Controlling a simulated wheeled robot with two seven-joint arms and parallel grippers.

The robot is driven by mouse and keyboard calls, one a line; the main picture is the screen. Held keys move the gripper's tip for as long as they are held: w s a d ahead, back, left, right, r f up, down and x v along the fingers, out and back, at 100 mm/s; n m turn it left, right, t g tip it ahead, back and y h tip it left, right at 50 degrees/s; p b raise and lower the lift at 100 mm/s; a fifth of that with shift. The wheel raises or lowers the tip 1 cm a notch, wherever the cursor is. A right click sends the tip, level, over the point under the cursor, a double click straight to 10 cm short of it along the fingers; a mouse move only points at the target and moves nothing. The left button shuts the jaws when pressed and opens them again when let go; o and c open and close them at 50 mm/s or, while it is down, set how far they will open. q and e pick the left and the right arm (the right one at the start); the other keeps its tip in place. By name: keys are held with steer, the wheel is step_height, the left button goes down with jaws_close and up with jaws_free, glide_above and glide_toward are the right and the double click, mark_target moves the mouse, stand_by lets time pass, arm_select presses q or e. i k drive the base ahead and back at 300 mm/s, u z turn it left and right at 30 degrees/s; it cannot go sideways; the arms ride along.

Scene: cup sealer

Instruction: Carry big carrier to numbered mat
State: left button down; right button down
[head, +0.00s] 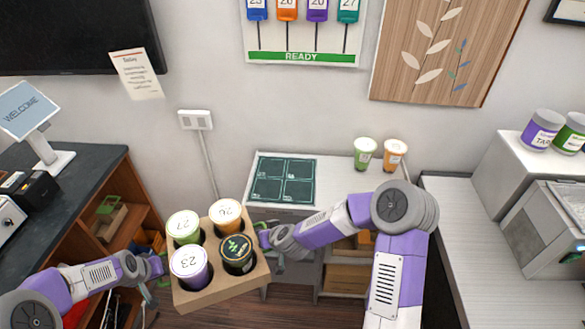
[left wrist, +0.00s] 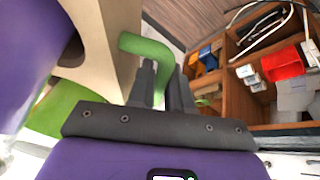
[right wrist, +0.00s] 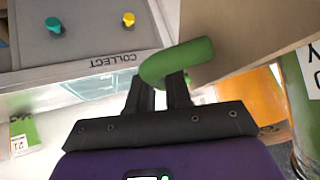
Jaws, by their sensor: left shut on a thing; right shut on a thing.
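The big carrier (head: 222,290) is a tan cardboard holder in the lower left of the head view, held up off any surface. It carries cups marked 27 (head: 184,226), 26 (head: 225,214) and 23 (head: 190,268), and one with a black leaf-print lid (head: 237,252). My left gripper (head: 160,272) is shut on its green handle (left wrist: 145,48) at the left side. My right gripper (head: 266,238) is shut on the other green handle (right wrist: 178,62) at the right side. The numbered mat (head: 283,180) is dark green with four marked squares, empty on the white stand behind the carrier.
A green cup (head: 364,152) and an orange cup (head: 395,154) stand on the stand right of the mat. A dark counter (head: 70,190) with open shelves is at left. A white counter (head: 465,230) with a machine (head: 550,230) is at right.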

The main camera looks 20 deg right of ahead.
mark_target(284, 178)
steer(key=z, duration=0.45)
steer(key=i, duration=1.25)
steer(key=u, duration=4.95)
